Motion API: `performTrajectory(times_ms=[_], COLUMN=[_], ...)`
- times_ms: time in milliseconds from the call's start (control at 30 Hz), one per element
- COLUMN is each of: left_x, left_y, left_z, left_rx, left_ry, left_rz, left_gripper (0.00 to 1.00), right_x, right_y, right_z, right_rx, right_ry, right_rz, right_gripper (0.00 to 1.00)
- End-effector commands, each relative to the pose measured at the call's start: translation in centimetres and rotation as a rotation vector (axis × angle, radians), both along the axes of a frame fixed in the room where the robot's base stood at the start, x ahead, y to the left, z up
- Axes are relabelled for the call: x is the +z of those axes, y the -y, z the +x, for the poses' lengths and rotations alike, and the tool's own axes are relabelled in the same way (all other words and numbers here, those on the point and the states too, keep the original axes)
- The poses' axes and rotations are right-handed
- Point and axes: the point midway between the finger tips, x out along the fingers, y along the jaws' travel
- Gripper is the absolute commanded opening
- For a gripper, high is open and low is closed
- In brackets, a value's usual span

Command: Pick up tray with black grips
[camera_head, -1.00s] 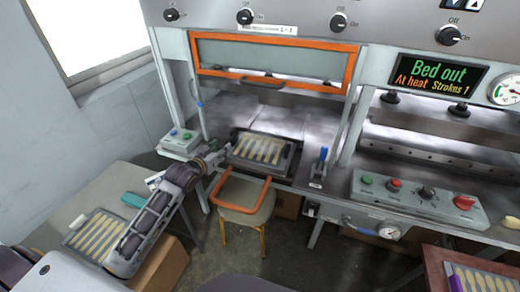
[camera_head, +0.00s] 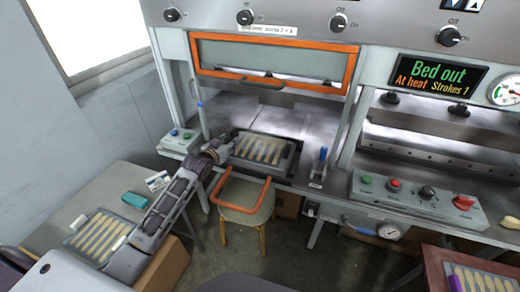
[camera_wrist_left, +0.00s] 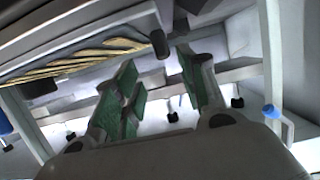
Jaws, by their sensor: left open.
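A dark grey tray (camera_head: 289,153) holding several pale wooden spoon blanks lies in the opening of the left press, under the raised orange-framed guard. My left gripper (camera_head: 229,143) is at the tray's left side in the head view, tilted; contact cannot be told. In the left wrist view, the green-padded fingers (camera_wrist_left: 165,85) are apart with nothing between them. Spoon blanks (camera_wrist_left: 75,62) show at the upper left there, and a black knob-like part (camera_wrist_left: 160,43) sits just beyond the fingertips. My right gripper is not in view.
An orange-armed stool (camera_head: 244,199) stands below the press front, close to my left forearm. The left table (camera_head: 130,177) carries another spoon tray (camera_head: 122,228) and a teal box (camera_head: 135,199). A blue-handled lever (camera_head: 322,158) stands right of the bed.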

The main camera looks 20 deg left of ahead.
Motion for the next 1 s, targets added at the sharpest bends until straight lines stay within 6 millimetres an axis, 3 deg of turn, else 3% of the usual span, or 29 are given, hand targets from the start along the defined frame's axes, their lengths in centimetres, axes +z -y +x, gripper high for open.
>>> performTrajectory(times_ms=[667, 1000], left_x=[-0.3, -0.8], left_y=[0.0, -0.5], left_z=[1.1, 3.0], left_rx=[-0.001, 0.000], left_ry=[0.000, -0.001], left_rz=[0.000, -0.001], left_gripper=[0.41, 0.41], right_x=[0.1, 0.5], right_y=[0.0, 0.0], right_z=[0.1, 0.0], right_rx=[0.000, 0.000], right_ry=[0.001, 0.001], right_rz=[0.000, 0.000], right_gripper=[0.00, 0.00])
